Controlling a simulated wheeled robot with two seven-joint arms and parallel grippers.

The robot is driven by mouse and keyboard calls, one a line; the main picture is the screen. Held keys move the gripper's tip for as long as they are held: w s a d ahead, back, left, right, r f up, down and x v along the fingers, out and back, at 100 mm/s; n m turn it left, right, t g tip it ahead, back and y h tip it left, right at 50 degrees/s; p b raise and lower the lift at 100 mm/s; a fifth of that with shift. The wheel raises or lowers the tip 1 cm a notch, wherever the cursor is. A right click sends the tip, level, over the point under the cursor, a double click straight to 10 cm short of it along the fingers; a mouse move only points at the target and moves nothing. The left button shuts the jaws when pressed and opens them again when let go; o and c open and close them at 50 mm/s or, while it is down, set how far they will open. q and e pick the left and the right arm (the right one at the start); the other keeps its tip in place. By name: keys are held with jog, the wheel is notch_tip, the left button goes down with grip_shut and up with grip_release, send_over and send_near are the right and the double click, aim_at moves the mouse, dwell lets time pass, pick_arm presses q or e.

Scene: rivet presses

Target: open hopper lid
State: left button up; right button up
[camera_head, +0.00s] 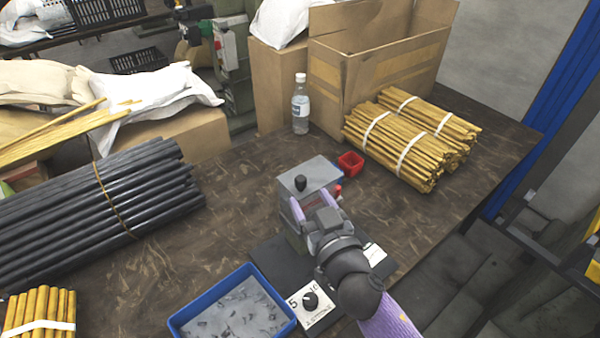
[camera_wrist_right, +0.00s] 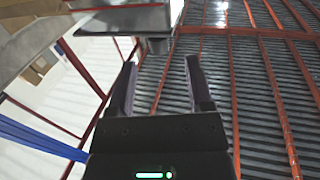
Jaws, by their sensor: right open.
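The hopper lid (camera_head: 318,171) is the flat grey metal top of the press in the middle of the table, and it lies shut. A black knob (camera_head: 300,183) stands up from it. My right gripper (camera_head: 310,202) is open, its two purple fingers apart at the near side of the lid, close to the knob. Nothing shows between the fingers. In the right wrist view, the open fingers (camera_wrist_right: 161,80) point towards a grey plate-like part at the top edge; I cannot tell for sure what it is. My left gripper is not in view.
A blue tray (camera_head: 183,319) of small parts and a dial panel (camera_head: 325,313) are in front of the press. A small red bin (camera_head: 350,162) stands behind it. Dark rods (camera_head: 90,215) lie left, yellow stick bundles (camera_head: 410,137) right, and a bottle (camera_head: 300,106) behind.

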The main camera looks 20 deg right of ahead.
aim_at(303, 186)
jog(key=w, duration=0.5)
jog(key=shift+w+a+f, duration=0.1)
jog(key=shift+w+a, duration=0.1)
jog(key=shift+w, duration=0.1)
grip_shut()
dwell(1.1)
